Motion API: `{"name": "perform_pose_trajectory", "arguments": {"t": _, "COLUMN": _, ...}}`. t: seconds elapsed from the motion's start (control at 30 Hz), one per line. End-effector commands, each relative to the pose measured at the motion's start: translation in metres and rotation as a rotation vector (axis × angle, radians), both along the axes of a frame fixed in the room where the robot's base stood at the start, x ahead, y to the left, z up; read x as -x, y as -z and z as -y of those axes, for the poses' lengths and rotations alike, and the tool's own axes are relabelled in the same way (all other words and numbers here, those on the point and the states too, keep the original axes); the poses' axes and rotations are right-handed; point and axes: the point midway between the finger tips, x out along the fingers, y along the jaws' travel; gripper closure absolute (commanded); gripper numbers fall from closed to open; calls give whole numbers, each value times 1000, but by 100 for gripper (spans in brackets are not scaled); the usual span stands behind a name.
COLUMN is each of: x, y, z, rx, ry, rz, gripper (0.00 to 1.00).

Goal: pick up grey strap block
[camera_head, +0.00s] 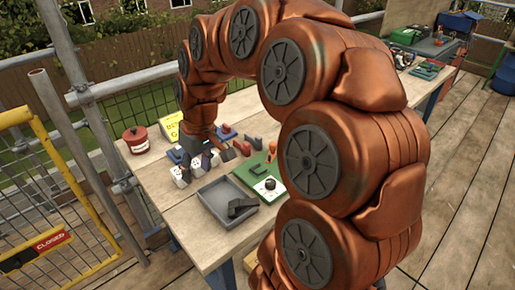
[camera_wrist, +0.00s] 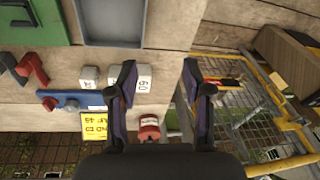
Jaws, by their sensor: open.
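A dark grey angled piece (camera_wrist: 12,66), which looks like the grey strap block, lies on the table at the left edge of the wrist view, next to a red angled piece (camera_wrist: 33,68). A dark grey block (camera_head: 241,208) lies in the grey tray (camera_head: 212,208); I cannot tell for sure which grey piece is the strap block. My gripper (camera_wrist: 160,72) is open and empty, with its fingers over the table edge beside a white block marked 60 (camera_wrist: 143,79). In the head view it is low over the far-left part of the table, partly hidden.
A green board (camera_head: 262,178) lies right of the tray. A blue piece (camera_wrist: 70,100), a smaller white block (camera_wrist: 90,77) and a yellow sign (camera_wrist: 95,125) are near my gripper. A red pot (camera_head: 136,139) stands at the far-left corner. A yellow gate (camera_head: 40,190) stands beyond the left edge.

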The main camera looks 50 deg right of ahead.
Motion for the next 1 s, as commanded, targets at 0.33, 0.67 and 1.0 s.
{"name": "perform_pose_trajectory", "arguments": {"t": 0.33, "x": -70, "y": 38, "z": 180, "rx": 33, "ry": 119, "rz": 176, "gripper": 50}}
{"name": "perform_pose_trajectory", "arguments": {"t": 0.67, "x": -61, "y": 66, "z": 298, "rx": 98, "ry": 210, "rz": 237, "gripper": 50}}
{"name": "perform_pose_trajectory", "arguments": {"t": 1.0, "x": -68, "y": 89, "z": 308, "rx": 107, "ry": 216, "rz": 243, "gripper": 50}}
